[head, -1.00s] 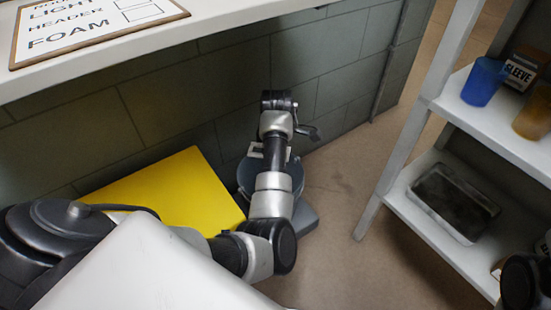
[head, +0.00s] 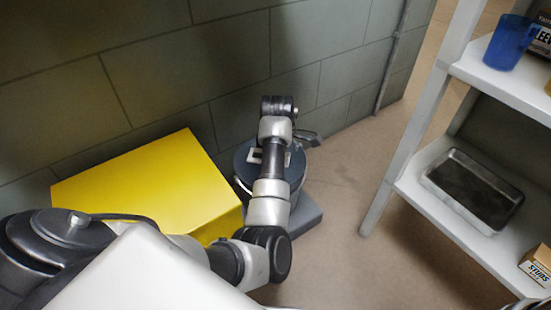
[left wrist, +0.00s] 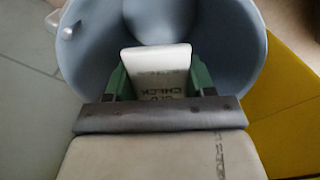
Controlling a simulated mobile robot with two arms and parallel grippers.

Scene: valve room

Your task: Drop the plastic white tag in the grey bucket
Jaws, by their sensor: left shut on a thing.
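In the left wrist view the bucket (left wrist: 236,62) opens wide behind the fingers. My left gripper (left wrist: 160,84) is shut on the white tag (left wrist: 156,60), which has dark lettering and sits between the green fingertips. The tag is over the bucket's opening in that view; its exact height above the bottom cannot be told. In the head view the left fingers are mostly hidden by my arm.
A yellow box (head: 150,185) stands left of the bucket, close to it. A grey block wall (head: 170,80) is behind. A white shelf unit (head: 420,165) at the right holds a blue cup (head: 508,42) and a metal tray (head: 472,190). Floor (head: 345,185) between bucket and shelf is clear.

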